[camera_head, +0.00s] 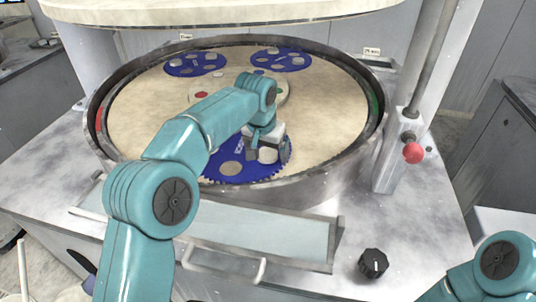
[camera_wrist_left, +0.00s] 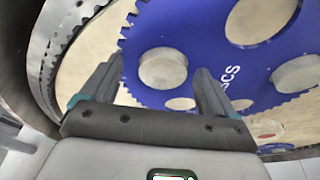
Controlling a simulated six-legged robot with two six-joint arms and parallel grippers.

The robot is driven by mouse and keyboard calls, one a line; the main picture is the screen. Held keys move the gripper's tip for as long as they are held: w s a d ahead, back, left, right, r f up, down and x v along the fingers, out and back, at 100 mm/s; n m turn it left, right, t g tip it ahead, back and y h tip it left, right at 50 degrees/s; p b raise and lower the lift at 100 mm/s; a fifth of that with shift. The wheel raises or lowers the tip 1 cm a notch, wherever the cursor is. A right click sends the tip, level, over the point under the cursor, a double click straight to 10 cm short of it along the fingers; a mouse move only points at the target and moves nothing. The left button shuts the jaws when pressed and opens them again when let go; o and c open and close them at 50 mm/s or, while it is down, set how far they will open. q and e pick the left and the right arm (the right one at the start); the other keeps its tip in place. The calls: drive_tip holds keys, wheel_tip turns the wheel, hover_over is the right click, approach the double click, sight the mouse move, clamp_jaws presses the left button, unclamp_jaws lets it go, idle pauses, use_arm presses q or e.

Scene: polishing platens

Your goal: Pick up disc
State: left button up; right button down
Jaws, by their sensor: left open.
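My left gripper (camera_head: 267,154) is open over the near blue toothed carrier (camera_head: 237,178), by its right edge. In the left wrist view, the two dark fingers of the left gripper (camera_wrist_left: 156,78) stand apart on either side of a pale grey round disc (camera_wrist_left: 163,66). The disc lies in a hole of the blue carrier (camera_wrist_left: 205,50), and a gap shows between it and the fingers. The disc also shows at the fingers in the head view (camera_head: 267,156). Another grey disc (camera_wrist_left: 297,74) lies in a hole to the right. My right gripper is out of view.
Two more blue carriers lie at the back left (camera_head: 195,64) and back right (camera_head: 295,61) of the tan platen (camera_head: 140,120). A raised metal rim (camera_head: 300,190) surrounds it. A pale upper plate (camera_head: 200,12) hangs behind.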

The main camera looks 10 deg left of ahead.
use_arm(q)
drive_tip(key=shift+w+a+f, duration=0.1)
drive_tip(key=shift+w+f, duration=0.05)
drive_tip(key=shift+f, duration=0.05)
drive_tip(key=shift+w+a, duration=0.1)
drive_tip(key=shift+c, duration=0.9)
drive_tip(key=shift+f, duration=0.15)
drive_tip(key=c, duration=1)
